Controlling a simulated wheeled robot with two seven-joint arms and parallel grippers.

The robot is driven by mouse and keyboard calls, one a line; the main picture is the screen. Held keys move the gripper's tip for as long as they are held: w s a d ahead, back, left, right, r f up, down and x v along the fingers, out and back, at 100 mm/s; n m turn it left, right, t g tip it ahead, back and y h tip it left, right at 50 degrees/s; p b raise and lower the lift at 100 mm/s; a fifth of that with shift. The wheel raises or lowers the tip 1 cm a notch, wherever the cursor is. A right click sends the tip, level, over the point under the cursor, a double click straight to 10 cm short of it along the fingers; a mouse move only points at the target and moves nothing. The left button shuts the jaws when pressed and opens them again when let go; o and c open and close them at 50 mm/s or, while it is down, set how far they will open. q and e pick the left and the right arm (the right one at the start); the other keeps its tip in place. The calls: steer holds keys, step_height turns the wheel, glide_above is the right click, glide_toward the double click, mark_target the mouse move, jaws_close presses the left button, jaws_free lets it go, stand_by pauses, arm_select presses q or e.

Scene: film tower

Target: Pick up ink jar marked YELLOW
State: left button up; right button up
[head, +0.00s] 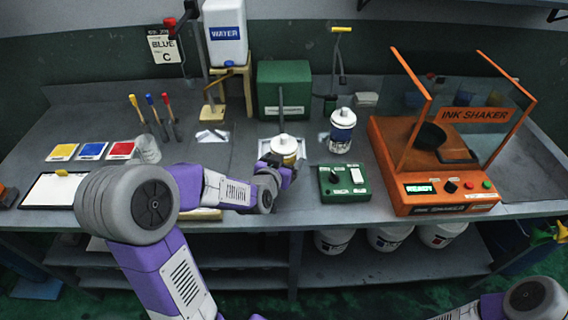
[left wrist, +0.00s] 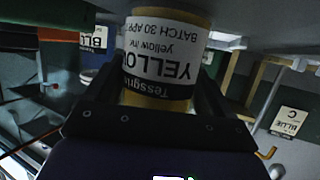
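The ink jar marked YELLOW (head: 284,147) has a white lid and stands upright at the middle of the bench. In the left wrist view its yellow body and label (left wrist: 160,62) show upside down, large and close. My left gripper (head: 280,168) reaches it from the front left. Its two dark fingers (left wrist: 158,100) lie along both sides of the jar and appear closed against it. I cannot tell whether the jar's base touches the surface under it. My right gripper is not in view; only part of my right arm shows at the lower right.
The orange ink shaker (head: 436,170) is at the right. A green box (head: 284,88) and water tank (head: 225,32) stand behind.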

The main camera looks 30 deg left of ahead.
arm_select(q)
steer(key=shift+r, duration=0.1)
steer(key=c, duration=0.8)
